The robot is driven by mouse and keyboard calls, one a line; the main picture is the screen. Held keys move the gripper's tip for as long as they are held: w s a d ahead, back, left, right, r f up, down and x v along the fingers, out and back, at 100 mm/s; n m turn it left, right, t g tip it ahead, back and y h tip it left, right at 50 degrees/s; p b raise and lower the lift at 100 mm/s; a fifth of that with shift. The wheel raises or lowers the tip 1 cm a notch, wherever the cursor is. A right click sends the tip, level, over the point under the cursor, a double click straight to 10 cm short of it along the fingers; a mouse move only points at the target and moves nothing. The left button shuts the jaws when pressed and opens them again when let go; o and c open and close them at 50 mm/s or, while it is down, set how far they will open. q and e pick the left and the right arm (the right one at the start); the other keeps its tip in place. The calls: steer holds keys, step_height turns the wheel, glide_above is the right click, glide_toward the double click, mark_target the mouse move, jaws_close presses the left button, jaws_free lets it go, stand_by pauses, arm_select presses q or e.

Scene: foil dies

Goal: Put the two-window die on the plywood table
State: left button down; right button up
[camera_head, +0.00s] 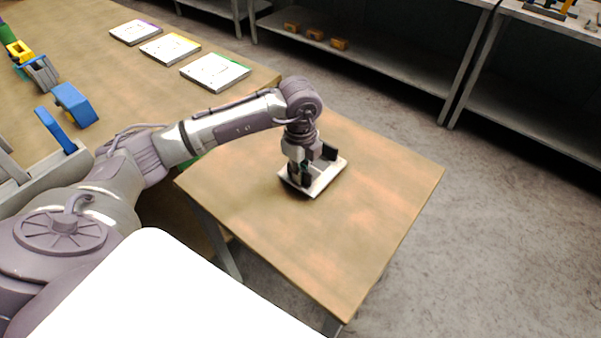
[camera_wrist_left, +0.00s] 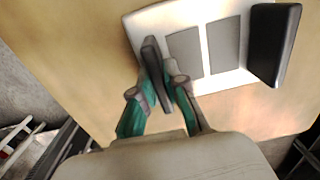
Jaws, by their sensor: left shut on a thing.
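The two-window die (camera_head: 325,179) is a pale flat plate on or just above the plywood table (camera_head: 375,210), around the middle of its top. My right gripper is not in view.
Three similar pale dies with purple (camera_head: 135,32), yellow (camera_head: 170,48) and green (camera_head: 215,72) edges lie on the long table behind. Blue parts (camera_head: 75,104) lie at its left. Grey shelves (camera_head: 370,70) stand at the back. The plywood table is otherwise clear.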

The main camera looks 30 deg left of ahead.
arm_select(q)
steer(key=shift+f, duration=0.75)
steer(key=shift+w, duration=0.1)
steer(key=shift+f, duration=0.2)
steer(key=c, duration=1.2)
jaws_free()
steer(key=shift+r, duration=0.15)
